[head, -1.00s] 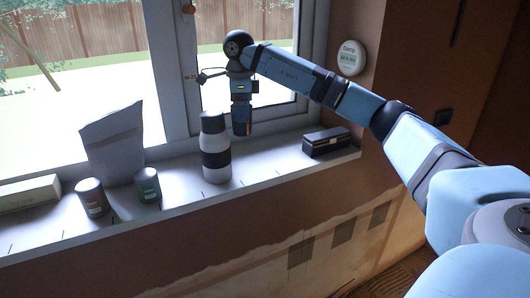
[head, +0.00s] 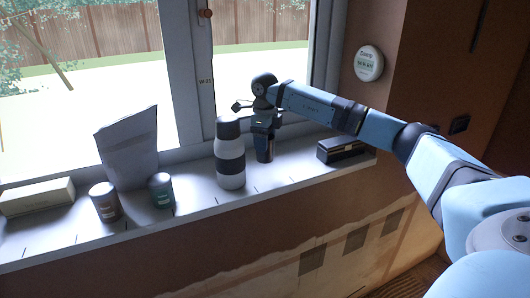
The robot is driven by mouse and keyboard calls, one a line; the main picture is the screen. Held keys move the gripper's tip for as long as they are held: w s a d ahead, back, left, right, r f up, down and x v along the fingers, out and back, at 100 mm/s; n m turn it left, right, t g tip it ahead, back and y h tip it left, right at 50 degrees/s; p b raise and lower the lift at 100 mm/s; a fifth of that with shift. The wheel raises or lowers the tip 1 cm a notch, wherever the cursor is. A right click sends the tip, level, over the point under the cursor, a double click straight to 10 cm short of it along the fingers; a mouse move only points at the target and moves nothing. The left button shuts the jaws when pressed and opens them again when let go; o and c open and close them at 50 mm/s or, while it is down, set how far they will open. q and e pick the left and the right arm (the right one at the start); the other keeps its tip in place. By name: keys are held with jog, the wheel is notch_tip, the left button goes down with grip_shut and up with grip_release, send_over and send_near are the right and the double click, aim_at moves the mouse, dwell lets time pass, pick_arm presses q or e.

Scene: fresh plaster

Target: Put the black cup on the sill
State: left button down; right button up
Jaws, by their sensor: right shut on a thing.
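The black cup (head: 264,151) is a dark, narrow upright shape at the sill (head: 287,182), just right of a white and black bottle. My right gripper (head: 264,136) reaches down from above and is shut on the cup, hiding its upper part. The cup's bottom is at or very close to the sill surface; I cannot tell whether it touches. My left gripper is out of view.
The bottle (head: 230,170) stands close left of the cup. A black box (head: 342,150) lies to the right, with bare sill between. Two small jars (head: 105,202) (head: 161,190), a grey bag (head: 130,150) and a pale box (head: 38,197) are further left. The window frame (head: 196,90) rises behind.

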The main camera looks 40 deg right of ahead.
aim_at(265, 155)
notch_tip(265, 155, down, 5)
jog(key=shift+p, duration=0.35)
jog(key=o, duration=0.9)
jog(key=shift+f, duration=0.15)
jog(key=shift+r, duration=0.2)
notch_tip(265, 155, up, 12)
jog(key=shift+r+b, duration=0.1)
jog(key=shift+b, duration=1.1)
jog(key=shift+s+f, duration=0.1)
jog(key=shift+f, duration=0.1)
